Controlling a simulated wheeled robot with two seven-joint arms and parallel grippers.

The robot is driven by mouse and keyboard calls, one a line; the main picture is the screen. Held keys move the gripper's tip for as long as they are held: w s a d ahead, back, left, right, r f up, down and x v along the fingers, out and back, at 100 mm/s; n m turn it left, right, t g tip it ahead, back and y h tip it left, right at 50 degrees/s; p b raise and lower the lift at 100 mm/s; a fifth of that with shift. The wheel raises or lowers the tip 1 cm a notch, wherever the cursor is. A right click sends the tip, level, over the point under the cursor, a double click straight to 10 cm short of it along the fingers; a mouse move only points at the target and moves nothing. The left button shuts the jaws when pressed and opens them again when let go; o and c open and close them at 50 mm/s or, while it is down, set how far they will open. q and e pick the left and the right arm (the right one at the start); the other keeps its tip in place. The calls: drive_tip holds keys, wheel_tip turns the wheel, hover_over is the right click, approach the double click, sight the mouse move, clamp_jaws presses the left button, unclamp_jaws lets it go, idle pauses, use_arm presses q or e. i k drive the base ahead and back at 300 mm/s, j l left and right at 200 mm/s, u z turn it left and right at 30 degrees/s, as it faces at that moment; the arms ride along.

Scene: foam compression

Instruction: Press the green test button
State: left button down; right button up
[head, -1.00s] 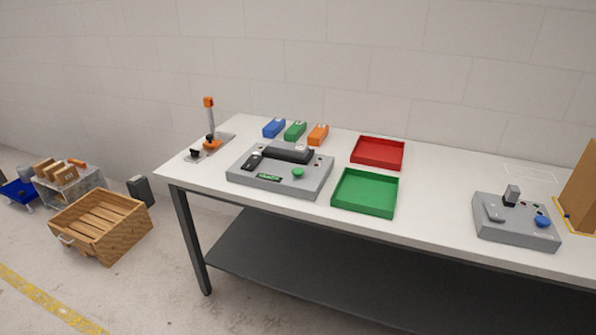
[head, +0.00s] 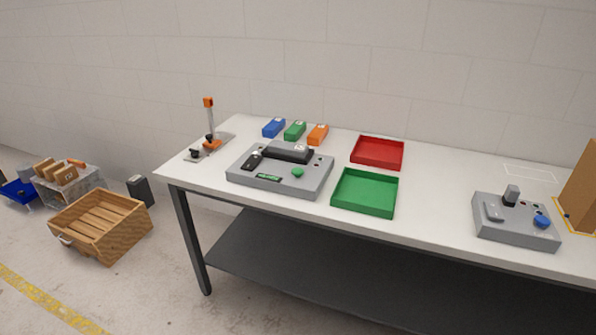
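The green test button (head: 297,173) is a round green cap on top of a grey test device (head: 300,187), toward its front right. The device sits on the left part of the white table. It also carries a black block (head: 289,153), a small dark part at its left and a green display (head: 268,178) at its front. Nothing covers the button. Neither of my grippers shows in the head view.
A green tray (head: 365,211) and a red tray (head: 377,165) stand right of the device. Blue, green and orange blocks (head: 317,134) lie behind it. An orange-handled clamp (head: 209,123) stands at left. A second grey device (head: 515,236) with a blue button is at right.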

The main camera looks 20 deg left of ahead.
sight(297, 173)
drive_tip(key=i+u, duration=0.1)
drive_tip(key=u, duration=0.25)
drive_tip(key=i+u, duration=0.15)
drive_tip(key=u, duration=0.2)
drive_tip(key=i+l+u, duration=0.25)
drive_tip(key=i+l, duration=0.2)
drive_tip(key=i, duration=0.25)
drive_tip(key=i+l+u, duration=0.25)
drive_tip(key=i+l, duration=0.3)
drive_tip(key=i, duration=0.1)
